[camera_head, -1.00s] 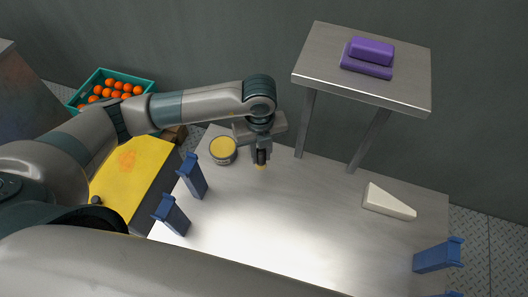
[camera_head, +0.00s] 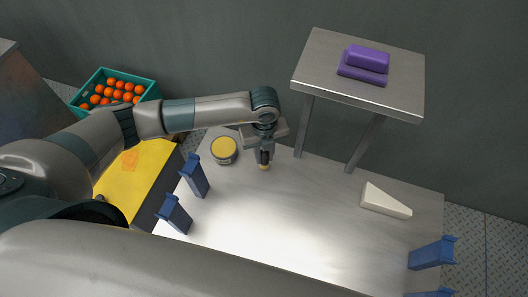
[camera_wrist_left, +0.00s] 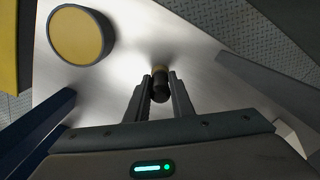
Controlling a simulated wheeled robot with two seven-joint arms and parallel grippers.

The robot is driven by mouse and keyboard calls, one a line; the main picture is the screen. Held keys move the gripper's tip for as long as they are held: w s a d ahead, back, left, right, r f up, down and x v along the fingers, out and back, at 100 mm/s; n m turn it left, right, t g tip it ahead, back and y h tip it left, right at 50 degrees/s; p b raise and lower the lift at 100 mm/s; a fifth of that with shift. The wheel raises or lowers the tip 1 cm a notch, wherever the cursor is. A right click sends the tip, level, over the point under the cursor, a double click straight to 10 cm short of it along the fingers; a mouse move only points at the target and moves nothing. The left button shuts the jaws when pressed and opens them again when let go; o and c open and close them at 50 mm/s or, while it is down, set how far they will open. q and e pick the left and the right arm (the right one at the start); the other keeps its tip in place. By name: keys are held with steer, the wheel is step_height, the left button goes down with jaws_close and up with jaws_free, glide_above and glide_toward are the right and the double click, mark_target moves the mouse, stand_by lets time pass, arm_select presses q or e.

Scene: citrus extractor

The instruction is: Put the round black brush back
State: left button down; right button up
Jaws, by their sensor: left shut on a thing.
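My left gripper (camera_head: 264,154) is shut on the round black brush (camera_head: 264,160), a small dark cylinder with a tan tip pointing down. It holds the brush upright over the back left part of the metal table (camera_head: 300,210). I cannot tell whether the tip touches the table. In the left wrist view the brush (camera_wrist_left: 160,86) sits between the two fingertips (camera_wrist_left: 160,92). A round grey tub with a yellow top (camera_head: 224,150) stands just left of the gripper; it also shows at the upper left of the left wrist view (camera_wrist_left: 78,34). My right gripper is not in view.
Blue upright brackets (camera_head: 195,176) stand along the table's left side, with more at the right (camera_head: 431,253). A white wedge (camera_head: 385,200) lies at the right. A raised shelf (camera_head: 325,75) holds a purple block (camera_head: 366,62). The table's middle is clear.

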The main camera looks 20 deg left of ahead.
arm_select(q)
steer(key=shift+f, duration=0.15)
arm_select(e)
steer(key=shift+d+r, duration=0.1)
arm_select(q)
steer(key=shift+f+b, duration=0.3)
steer(key=c, duration=1.5)
jaws_free()
steer(key=shift+r, duration=0.1)
steer(key=shift+c, duration=0.2)
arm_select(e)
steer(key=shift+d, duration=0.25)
arm_select(q)
steer(key=shift+r, duration=0.1)
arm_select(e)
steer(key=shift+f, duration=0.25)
arm_select(q)
step_height(320, 180, up, 10)
steer(key=b, duration=0.4)
steer(key=shift+f, duration=0.2)
step_height(320, 180, up, 8)
steer(key=b, duration=0.1)
steer(key=shift+f+b, duration=0.15)
steer(key=shift+b, duration=0.15)
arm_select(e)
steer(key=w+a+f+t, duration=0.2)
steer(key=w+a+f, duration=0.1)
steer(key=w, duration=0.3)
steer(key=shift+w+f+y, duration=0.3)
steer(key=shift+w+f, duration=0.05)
